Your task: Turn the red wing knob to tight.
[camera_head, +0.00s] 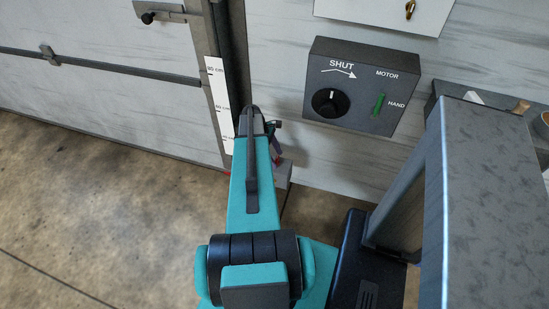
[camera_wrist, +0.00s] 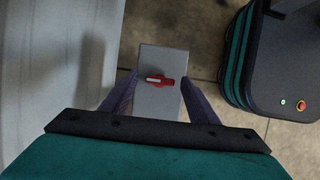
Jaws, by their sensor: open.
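The red wing knob (camera_wrist: 160,81) sits on top of a narrow grey box (camera_wrist: 155,55) in the wrist view. Its wing lies nearly crosswise in the picture and has a pale strip along it. My gripper (camera_wrist: 159,78) is open, with one dark purple finger on each side of the knob and gaps between. I cannot tell how far above the knob the fingertips are.
A dark control box (camera_head: 352,88) with a black dial and a green switch is on the wall. A garage door (camera_head: 100,60) and a white height scale (camera_head: 218,100) stand left. A shelf (camera_head: 480,98) holds items at right. The floor at left is clear.

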